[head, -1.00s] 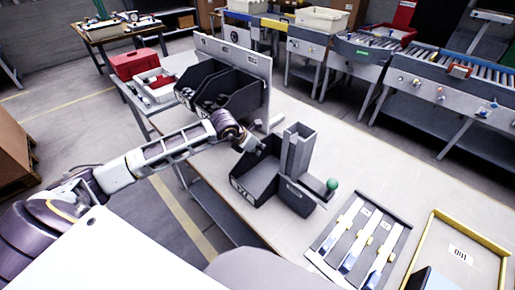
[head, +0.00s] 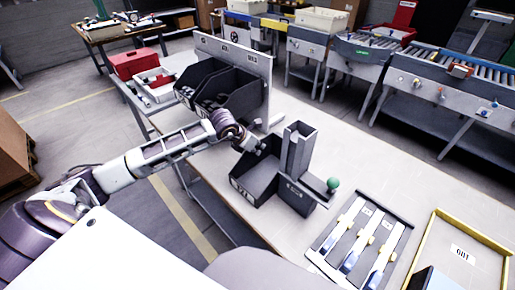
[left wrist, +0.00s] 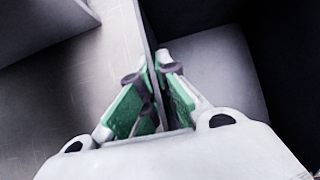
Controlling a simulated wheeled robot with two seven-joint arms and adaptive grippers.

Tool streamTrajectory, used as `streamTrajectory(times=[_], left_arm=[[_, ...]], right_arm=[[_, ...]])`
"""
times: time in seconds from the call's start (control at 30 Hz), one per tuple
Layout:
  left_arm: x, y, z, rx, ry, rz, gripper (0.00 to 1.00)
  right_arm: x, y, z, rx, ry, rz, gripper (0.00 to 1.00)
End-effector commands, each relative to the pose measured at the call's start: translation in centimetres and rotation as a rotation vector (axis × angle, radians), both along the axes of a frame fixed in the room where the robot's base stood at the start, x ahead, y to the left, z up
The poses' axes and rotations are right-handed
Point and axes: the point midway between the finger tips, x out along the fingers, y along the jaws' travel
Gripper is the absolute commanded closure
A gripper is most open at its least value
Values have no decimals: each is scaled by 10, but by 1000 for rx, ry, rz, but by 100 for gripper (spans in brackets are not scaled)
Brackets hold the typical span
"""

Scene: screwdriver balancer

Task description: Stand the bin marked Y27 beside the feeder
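The bin (head: 242,194), a dark open box with a small white label on its front, stands upright on the bench. The label is too small to read surely. The feeder (head: 298,155), a dark upright channel on a block with a green ball knob (head: 333,184), stands right beside the bin on its right. My left gripper (head: 257,148) is at the bin's far left wall. In the left wrist view the green-padded fingers (left wrist: 155,85) lie on both sides of a thin bin wall (left wrist: 149,40) and look closed on it. My right gripper is not in view.
A rack (head: 268,75) with more dark bins (head: 235,97) stands farther back on the bench (head: 390,165). A tray with several slotted tools (head: 357,240) and a yellow-edged tray (head: 472,232) lie to the right. The bench is clear behind the feeder.

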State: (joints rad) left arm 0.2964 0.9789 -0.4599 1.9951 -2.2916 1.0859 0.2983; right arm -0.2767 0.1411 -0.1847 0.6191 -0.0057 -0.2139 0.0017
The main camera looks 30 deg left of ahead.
Motion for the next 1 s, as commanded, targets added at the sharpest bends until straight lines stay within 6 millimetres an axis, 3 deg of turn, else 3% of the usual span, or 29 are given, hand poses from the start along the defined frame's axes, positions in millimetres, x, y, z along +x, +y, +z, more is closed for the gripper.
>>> streamTrajectory(times=[0.27,0.5,1.0], left_arm=[[0,0,0,-1,0,-1,100],[0,0,0,0,1,0,70],[-3,1,3,0,1,0,70]], right_arm=[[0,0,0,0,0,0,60],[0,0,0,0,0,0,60],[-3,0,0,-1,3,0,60]])
